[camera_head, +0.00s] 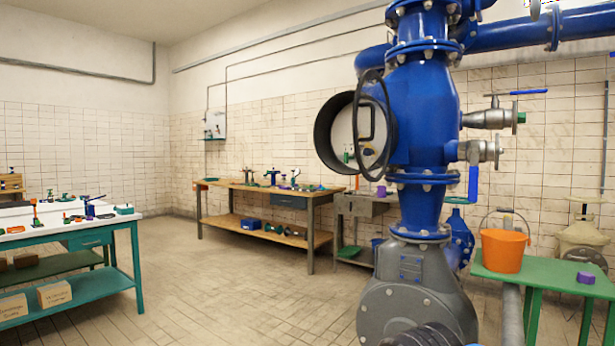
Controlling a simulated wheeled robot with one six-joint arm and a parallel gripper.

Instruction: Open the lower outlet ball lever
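The lower outlet ball valve (482,151) is a short metal body that sticks out to the right from the blue pump column (425,110). Its blue lever (473,184) hangs straight down, across the line of the outlet. Above it is a second metal outlet valve (490,119) with a green end. Its blue lever (529,92) lies level and points right, along its outlet. I do not see my gripper in this view, and nothing is seen touching either lever.
A green table (545,275) below the valves holds an orange bucket (503,250) and a purple block (586,277). A black handwheel (372,125) stands left of the column. A wooden workbench (265,187) and a teal bench (75,233) stand left, with open floor (240,290) between.

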